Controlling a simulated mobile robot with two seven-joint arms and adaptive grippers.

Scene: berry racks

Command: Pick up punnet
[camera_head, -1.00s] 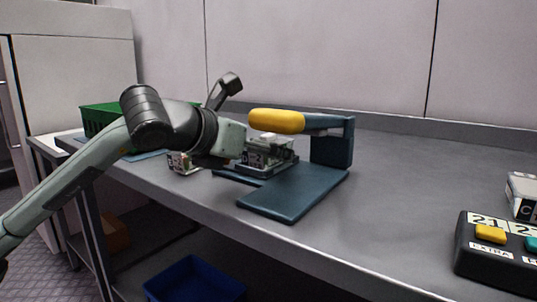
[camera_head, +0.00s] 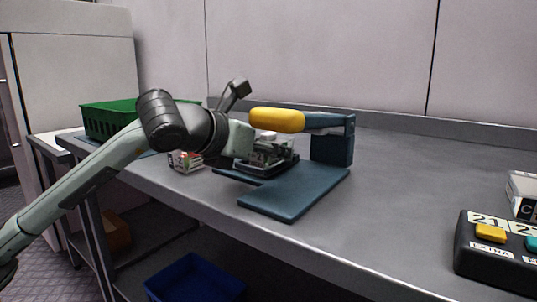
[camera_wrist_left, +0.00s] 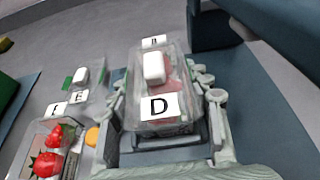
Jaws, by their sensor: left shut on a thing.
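A clear punnet (camera_wrist_left: 150,65) with a "D" label, a white piece and something red inside sits between the fingers of my left gripper (camera_wrist_left: 165,120) in the left wrist view. My left gripper (camera_head: 272,154) is shut on it, with fingers along both sides. In the head view the gripper is low over the dark blue press stand (camera_head: 295,195), under its yellow handle (camera_head: 277,120), and mostly hides the punnet. Whether the punnet touches the stand cannot be told. My right gripper is not in view.
Another punnet (camera_head: 185,161) with red berries stands left of the stand; it also shows in the left wrist view (camera_wrist_left: 45,150). A green crate (camera_head: 108,120) is at the back left. A black button box (camera_head: 495,255) is at the right. The table between is clear.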

